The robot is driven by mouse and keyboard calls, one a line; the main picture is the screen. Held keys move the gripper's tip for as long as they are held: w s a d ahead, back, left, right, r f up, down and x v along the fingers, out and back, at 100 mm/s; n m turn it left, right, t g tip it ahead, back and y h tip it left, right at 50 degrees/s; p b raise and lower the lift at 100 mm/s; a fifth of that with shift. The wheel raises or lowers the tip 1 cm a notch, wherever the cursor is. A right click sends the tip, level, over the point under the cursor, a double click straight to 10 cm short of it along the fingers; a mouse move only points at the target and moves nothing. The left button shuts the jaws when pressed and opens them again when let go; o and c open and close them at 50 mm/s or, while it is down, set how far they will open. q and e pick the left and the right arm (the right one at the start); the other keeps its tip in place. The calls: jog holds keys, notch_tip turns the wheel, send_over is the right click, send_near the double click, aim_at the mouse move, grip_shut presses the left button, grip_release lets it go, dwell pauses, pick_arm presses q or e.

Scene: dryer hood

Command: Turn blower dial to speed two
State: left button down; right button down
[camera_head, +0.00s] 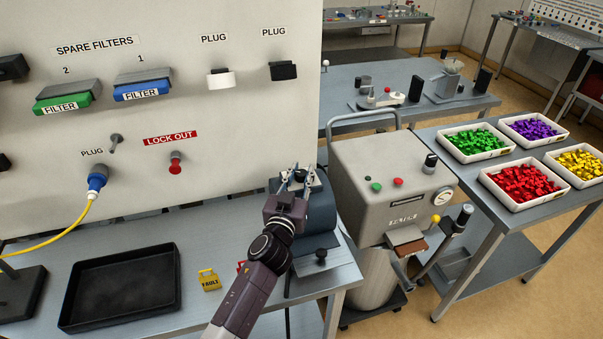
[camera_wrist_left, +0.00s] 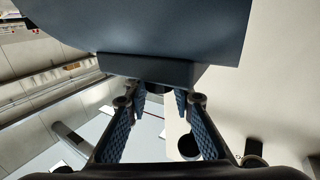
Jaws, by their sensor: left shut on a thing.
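The blower (camera_head: 320,212), a blue-grey rounded housing, stands at the right end of the near bench. My left gripper (camera_head: 297,178) reaches over its top from the front. In the left wrist view the blue-grey housing (camera_wrist_left: 150,25) fills the top, and the fingertips (camera_wrist_left: 158,95) close around a small dark part under its edge, which I take as the blower dial (camera_wrist_left: 158,86). The dial's marks and pointer are hidden, so its setting cannot be read. My right gripper is in neither view.
A grey machine (camera_head: 385,175) with buttons and a gauge stands close right of the blower. An empty black tray (camera_head: 120,288) and a yellow tag (camera_head: 209,280) lie on the bench to the left. The panel (camera_head: 230,60) with filters and plugs rises behind.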

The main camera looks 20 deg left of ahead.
pick_arm(q)
jog(key=shift+a+m+h, duration=0.1)
jog(key=shift+m+h, duration=0.3)
jog(key=shift+h, duration=0.1)
jog(key=shift+m+h, duration=0.5)
jog(key=shift+h, duration=0.4)
jog(key=m+g+h, duration=0.1)
jog(key=m+h, duration=0.2)
jog(key=h, duration=0.1)
jog(key=shift+w+a+h, duration=0.1)
jog(key=shift+a+h, duration=0.05)
jog(key=shift+h, duration=0.15)
jog(key=m+g+h+b, duration=0.1)
jog(key=m+g+h, duration=0.1)
jog(key=h, duration=0.1)
jog(key=shift+m+h+b, duration=0.3)
jog(key=shift+m+b, duration=0.1)
jog(key=m+g+h+b, duration=0.2)
jog(key=g+b, duration=0.1)
jog(key=b, duration=0.1)
jog(key=m+g+h+b, duration=0.2)
jog(key=g+b, duration=0.1)
jog(key=b, duration=0.2)
jog(key=m+g+h+b, duration=0.3)
jog(key=b, duration=0.2)
jog(key=shift+f, duration=0.25)
jog(key=shift+r+m+g+b, duration=0.15)
jog(key=shift+m+g+b, duration=0.45)
jog(key=shift+b, duration=0.5)
jog(key=shift+r, duration=0.15)
